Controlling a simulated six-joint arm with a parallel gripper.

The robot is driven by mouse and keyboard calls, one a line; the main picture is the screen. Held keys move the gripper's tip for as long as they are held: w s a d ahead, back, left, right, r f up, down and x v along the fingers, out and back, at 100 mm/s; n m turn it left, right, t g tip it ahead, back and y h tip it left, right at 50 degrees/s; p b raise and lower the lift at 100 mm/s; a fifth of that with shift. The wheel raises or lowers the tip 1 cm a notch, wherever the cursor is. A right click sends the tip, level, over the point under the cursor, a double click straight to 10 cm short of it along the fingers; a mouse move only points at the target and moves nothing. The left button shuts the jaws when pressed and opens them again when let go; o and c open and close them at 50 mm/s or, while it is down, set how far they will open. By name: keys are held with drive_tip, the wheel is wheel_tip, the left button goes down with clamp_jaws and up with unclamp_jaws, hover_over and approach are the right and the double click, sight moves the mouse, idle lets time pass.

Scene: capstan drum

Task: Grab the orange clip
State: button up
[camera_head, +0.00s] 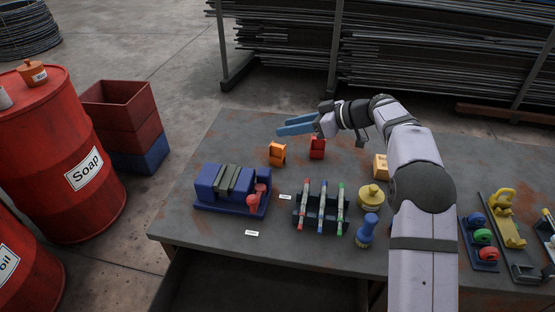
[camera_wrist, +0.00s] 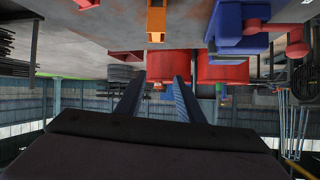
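The orange clip (camera_head: 277,153) stands on the table near its far left part, behind the blue vise. In the wrist view, which is upside down, the orange clip (camera_wrist: 157,20) shows at the top centre. My gripper (camera_head: 281,127) has blue fingers and is held in the air above the far edge of the table, beyond the clip and pointing left. In the wrist view the two fingers of my gripper (camera_wrist: 160,82) are apart with nothing between them. The gripper does not touch the clip.
A red clip (camera_head: 317,147) stands right of the orange one. The blue vise (camera_head: 228,189) and a rack of pens (camera_head: 321,207) are nearer the front. A yellow block (camera_head: 380,166) sits by my arm. Red drums (camera_head: 68,150) stand left, off the table.

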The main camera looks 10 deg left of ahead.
sight(281, 146)
drive_tip(key=shift+n+y, duration=0.5)
drive_tip(key=shift+n, duration=0.1)
drive_tip(key=f, duration=0.3)
drive_tip(key=w+f, duration=0.1)
drive_tip(key=f, duration=0.2)
drive_tip(key=a+f, duration=0.1)
drive_tip(key=f, duration=0.1)
drive_tip(key=shift+w+a+f, duration=0.1)
drive_tip(key=shift+w+f, duration=0.15)
drive_tip(key=shift+f, duration=0.15)
drive_tip(key=shift+x, duration=1.1)
drive_tip(key=shift+a+p, duration=0.35)
drive_tip(key=shift+p, duration=0.2)
drive_tip(key=shift+p+x, duration=0.85)
drive_tip(key=shift+x, duration=1.4)
drive_tip(key=shift+c, duration=0.3)
clamp_jaws()
